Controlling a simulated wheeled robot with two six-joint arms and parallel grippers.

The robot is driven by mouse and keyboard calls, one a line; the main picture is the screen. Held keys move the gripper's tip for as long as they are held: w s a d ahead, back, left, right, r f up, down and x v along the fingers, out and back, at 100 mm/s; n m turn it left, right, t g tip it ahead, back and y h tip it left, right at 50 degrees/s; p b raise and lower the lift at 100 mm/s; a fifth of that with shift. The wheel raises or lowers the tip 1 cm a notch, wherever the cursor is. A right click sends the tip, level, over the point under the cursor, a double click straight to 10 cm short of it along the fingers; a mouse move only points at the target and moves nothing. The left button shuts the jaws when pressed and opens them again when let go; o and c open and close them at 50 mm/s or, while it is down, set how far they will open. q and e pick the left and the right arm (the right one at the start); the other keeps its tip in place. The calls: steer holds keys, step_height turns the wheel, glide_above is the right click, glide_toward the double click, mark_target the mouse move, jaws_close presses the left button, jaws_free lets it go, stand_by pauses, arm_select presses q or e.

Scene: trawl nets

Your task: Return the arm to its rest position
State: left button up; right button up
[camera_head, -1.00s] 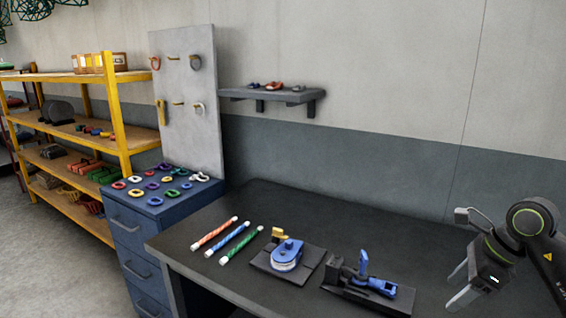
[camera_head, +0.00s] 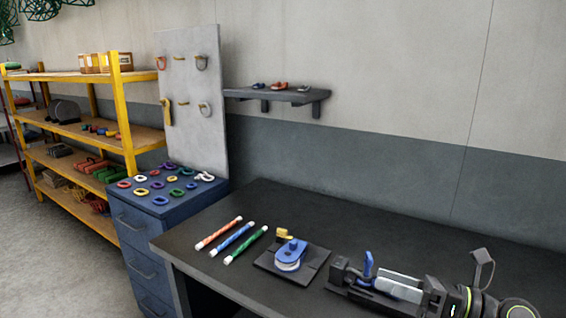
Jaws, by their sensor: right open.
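My right gripper (camera_head: 388,285) comes in from the lower right, its pale fingers pointing left over the dark table. It looks empty, its fingers in front of the black bench device with a blue lever (camera_head: 368,264) and partly hiding it. I cannot tell whether they touch the device. My left gripper is out of view.
The dark table (camera_head: 330,215) holds a blue pulley block on a black plate (camera_head: 290,254) and three striped rods (camera_head: 232,239). A blue drawer cabinet (camera_head: 142,245) with coloured rings stands left. The table's back middle is clear. A small wall shelf (camera_head: 275,94) hangs above.

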steer(key=s+d+m+t+h, duration=0.1)
steer(key=d+m+t+h, duration=0.5)
steer(key=m, duration=0.6)
steer(key=d+m+t+h, duration=0.4)
steer(key=m+t+h, duration=0.4)
steer(key=m, duration=0.4)
steer(key=s+d+f+m+g+h, duration=0.3)
steer(key=f+m+h, duration=0.1)
steer(key=f+m, duration=0.2)
steer(key=s+d+f+m+g+h, duration=0.2)
steer(key=d+f+m+g+h, duration=0.15)
steer(key=f+m, duration=0.35)
steer(key=s+a+f+m+g+y, duration=0.1)
steer(key=s+a+f+m+g, duration=0.2)
steer(key=s+f+g, duration=0.5)
steer(key=s+a+f+m+g+y, duration=0.2)
steer(key=s+f+m+g, duration=0.15)
steer(key=s+f, duration=0.75)
step_height(320, 180, down, 23)
steer(key=s+d+g, duration=0.1)
steer(key=s+g, duration=0.1)
steer(key=s, duration=0.1)
steer(key=s+a+f+g, duration=0.1)
steer(key=s+f, duration=1.3)
steer(key=shift+s+f+y, duration=0.15)
steer(key=shift+f+y, duration=0.2)
